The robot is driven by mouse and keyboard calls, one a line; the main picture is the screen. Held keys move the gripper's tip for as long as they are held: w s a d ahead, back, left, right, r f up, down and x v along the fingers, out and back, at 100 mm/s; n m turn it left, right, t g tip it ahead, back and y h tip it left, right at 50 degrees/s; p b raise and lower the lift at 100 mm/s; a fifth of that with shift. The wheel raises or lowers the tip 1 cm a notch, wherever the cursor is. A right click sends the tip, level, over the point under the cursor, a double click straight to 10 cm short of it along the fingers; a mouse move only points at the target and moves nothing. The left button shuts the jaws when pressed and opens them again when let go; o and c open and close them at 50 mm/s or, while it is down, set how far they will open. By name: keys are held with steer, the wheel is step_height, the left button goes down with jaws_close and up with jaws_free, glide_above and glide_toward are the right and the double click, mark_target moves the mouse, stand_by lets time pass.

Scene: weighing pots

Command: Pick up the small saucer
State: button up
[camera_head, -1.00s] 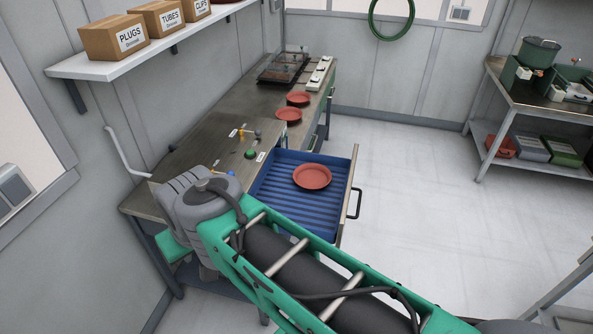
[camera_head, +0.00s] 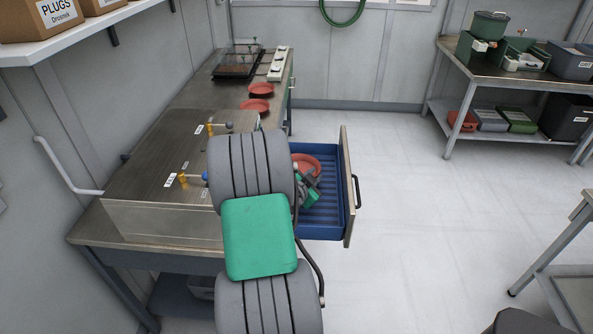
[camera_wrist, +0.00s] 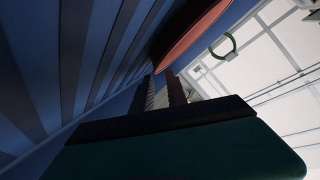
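A red saucer (camera_head: 303,160) lies in the open blue drawer, partly hidden by my arm and gripper. Its rim also shows at the top of the wrist view (camera_wrist: 190,30). My gripper (camera_head: 312,177) is low in the drawer at the saucer's near side. In the wrist view my gripper (camera_wrist: 163,82) has a gap between its two fingers, with their tips close to the saucer's rim. I cannot tell whether they touch it. Two more red saucers, a nearer one (camera_head: 256,105) and a farther one (camera_head: 261,89), sit on the bench behind the drawer.
The blue drawer (camera_head: 322,222) has a ribbed floor and a wooden front (camera_head: 346,190) with a dark handle. The wooden bench (camera_head: 150,180) stands left, with a scale-like device (camera_head: 238,62) at its back. A shelf (camera_head: 85,30) overhangs it.

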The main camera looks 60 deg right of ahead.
mark_target(319, 171)
steer(key=x, duration=0.3)
steer(key=shift+w+d+f, duration=0.1)
steer(key=shift+d+f, duration=0.05)
steer(key=shift+d, duration=0.1)
jaws_close()
